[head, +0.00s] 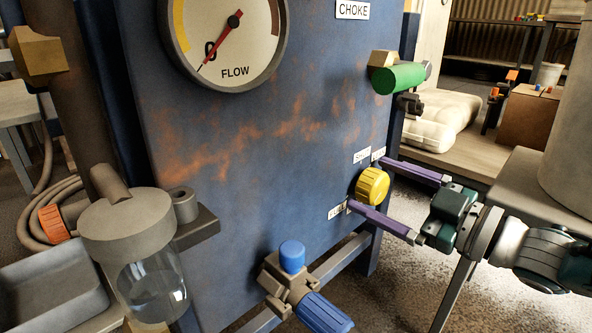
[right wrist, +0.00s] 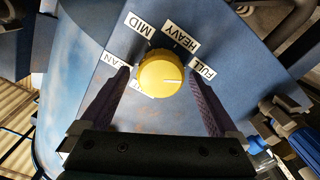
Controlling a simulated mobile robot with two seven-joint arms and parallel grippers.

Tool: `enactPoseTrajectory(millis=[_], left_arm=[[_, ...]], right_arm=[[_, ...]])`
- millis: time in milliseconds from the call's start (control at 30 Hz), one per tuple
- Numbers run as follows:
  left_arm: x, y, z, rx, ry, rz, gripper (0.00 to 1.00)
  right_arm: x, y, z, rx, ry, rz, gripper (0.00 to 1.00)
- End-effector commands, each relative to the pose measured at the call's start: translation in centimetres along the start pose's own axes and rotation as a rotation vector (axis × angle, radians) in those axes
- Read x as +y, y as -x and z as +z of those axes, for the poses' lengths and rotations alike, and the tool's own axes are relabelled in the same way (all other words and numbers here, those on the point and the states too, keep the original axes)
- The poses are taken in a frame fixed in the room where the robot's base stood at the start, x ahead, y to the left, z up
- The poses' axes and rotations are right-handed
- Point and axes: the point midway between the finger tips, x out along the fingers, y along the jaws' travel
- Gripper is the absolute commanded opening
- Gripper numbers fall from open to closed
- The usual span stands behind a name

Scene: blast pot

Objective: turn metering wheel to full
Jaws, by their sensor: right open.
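The metering wheel is a yellow ribbed knob (head: 372,186) on the blue panel; it also shows in the right wrist view (right wrist: 160,73). Labels reading MID, HEAVY and FULL (right wrist: 203,67) fan around it, with one ending in AN at left. A pale line on the knob's face points right, toward the FULL side; exact alignment is unclear. My right gripper (head: 367,184) is open, its purple fingers on either side of the knob, with gaps visible in the wrist view. The FLOW gauge (head: 225,40) has its red needle near 0. My left gripper is not in view.
A green-handled valve (head: 398,78) sits above the wheel under the CHOKE label (head: 352,10). A blue-capped valve (head: 292,257) is low on the panel. A clear bowl filter (head: 150,285) stands at left. A grey table (head: 535,175) is at right.

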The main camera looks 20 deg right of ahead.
Motion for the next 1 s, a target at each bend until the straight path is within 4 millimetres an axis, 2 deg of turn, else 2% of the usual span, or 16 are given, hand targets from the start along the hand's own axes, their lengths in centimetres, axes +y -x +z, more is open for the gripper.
enactPoseTrajectory(millis=[167, 267, 500, 700, 833, 1000], left_arm=[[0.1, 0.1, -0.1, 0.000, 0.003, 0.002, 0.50], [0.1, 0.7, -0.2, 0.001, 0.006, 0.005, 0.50], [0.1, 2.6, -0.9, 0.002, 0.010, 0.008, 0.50], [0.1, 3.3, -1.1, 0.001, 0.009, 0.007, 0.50], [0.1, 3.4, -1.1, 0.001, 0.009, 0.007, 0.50], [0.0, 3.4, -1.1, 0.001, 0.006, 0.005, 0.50]], right_arm=[[0.0, 0.1, 0.0, -0.001, 0.001, -0.001, 0.96], [0.1, 1.0, -0.1, -0.003, 0.001, -0.001, 0.96], [0.1, 5.7, -0.2, -0.006, -0.001, -0.001, 0.96], [0.1, 8.9, -0.1, -0.004, 0.000, -0.001, 0.96], [0.0, 9.8, 0.0, -0.001, 0.000, 0.000, 0.96], [0.0, 10.0, 0.0, 0.000, 0.000, 0.001, 0.96]])
